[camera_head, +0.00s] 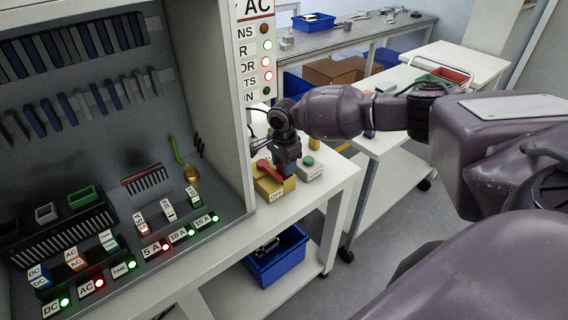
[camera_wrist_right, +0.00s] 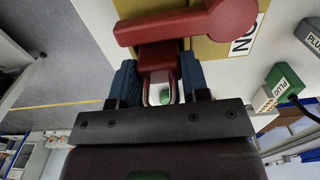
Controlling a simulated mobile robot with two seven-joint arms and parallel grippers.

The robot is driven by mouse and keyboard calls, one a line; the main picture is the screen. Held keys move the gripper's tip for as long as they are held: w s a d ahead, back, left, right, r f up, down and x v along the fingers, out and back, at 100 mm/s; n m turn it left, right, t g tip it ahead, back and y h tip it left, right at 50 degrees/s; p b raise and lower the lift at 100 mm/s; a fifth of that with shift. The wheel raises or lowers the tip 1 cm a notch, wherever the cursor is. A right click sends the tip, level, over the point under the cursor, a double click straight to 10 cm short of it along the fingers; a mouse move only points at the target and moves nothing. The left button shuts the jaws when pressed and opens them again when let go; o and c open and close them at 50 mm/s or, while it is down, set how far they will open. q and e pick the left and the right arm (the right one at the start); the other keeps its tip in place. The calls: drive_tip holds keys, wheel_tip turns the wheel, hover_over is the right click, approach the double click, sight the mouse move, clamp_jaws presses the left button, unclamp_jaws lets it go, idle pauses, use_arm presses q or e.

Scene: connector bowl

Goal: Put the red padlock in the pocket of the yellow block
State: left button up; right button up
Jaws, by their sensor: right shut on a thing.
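My right gripper (camera_head: 287,157) is low over the yellow block (camera_head: 284,186) at the right end of the white bench. In the right wrist view its blue fingers (camera_wrist_right: 160,82) are shut on the red padlock (camera_wrist_right: 158,60), one on each side. The padlock's pale metal shackle points toward the gripper's palm. The yellow block (camera_wrist_right: 203,50) and its red lever (camera_wrist_right: 185,27) lie just beyond the padlock. The block carries an OFF label in the head view and an ON label in the wrist view. The pocket is hidden, and I cannot tell whether the padlock touches the block. My left gripper is not in view.
A light box with a green button (camera_head: 309,161) stands close right of the block. The grey cabinet (camera_head: 215,110) with labelled switches rises to the left. A green plug (camera_wrist_right: 288,82) with a cable shows in the wrist view. A blue bin (camera_head: 275,256) sits below the bench.

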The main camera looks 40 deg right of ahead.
drive_tip(key=shift+f, duration=0.15)
drive_tip(key=o, duration=1)
drive_tip(key=shift+c, duration=0.2)
drive_tip(key=shift+r, duration=0.4)
wheel_tip(320, 180, up, 10)
drive_tip(key=shift+p, duration=0.7)
drive_tip(key=shift+r, duration=0.75)
